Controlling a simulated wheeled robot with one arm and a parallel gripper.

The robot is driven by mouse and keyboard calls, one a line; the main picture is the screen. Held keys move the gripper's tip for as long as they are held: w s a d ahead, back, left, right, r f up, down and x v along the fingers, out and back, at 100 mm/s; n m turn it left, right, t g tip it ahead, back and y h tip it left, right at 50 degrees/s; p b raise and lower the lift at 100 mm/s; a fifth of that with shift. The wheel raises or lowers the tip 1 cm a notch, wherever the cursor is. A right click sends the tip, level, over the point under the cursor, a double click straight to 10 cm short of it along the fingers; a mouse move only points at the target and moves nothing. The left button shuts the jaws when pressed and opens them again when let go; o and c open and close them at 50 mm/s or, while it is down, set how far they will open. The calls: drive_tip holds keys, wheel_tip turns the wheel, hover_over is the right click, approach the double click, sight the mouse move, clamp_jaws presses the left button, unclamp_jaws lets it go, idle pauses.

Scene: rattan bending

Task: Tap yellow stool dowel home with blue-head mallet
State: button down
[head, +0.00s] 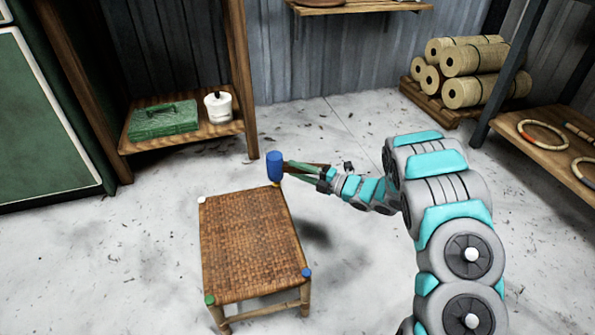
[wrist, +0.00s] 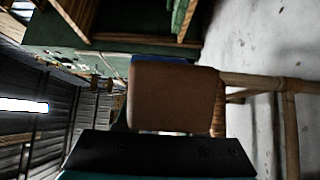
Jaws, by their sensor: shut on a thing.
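The stool (head: 250,245) has a woven brown seat and stands upright on the floor. The mallet's blue head (head: 274,164) is over the stool's far right corner. A sliver of the yellow dowel (head: 276,184) shows just below the head; the rest is hidden, and I cannot tell whether they touch. My gripper (head: 306,171) is shut on the mallet's handle, reaching in from the right. In the wrist view the brown handle (wrist: 172,98) fills the middle, with a strip of blue head (wrist: 160,59) behind it. Stool legs (wrist: 290,125) show at the right there.
Other stool corners carry a white dowel (head: 201,199), a green dowel (head: 209,299) and a blue dowel (head: 306,272). A shelf (head: 185,137) at back left holds a green box (head: 163,120) and a white tub (head: 218,107). Rolls (head: 473,60) lie at back right. Floor around the stool is clear.

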idle(0.3)
wheel_tip(320, 180, down, 3)
drive_tip(key=b, duration=0.2)
drive_tip(key=shift+f+b, duration=0.15)
drive_tip(key=shift+b, duration=0.2)
drive_tip(key=shift+r, duration=1.8)
drive_tip(key=shift+f+b, duration=0.35)
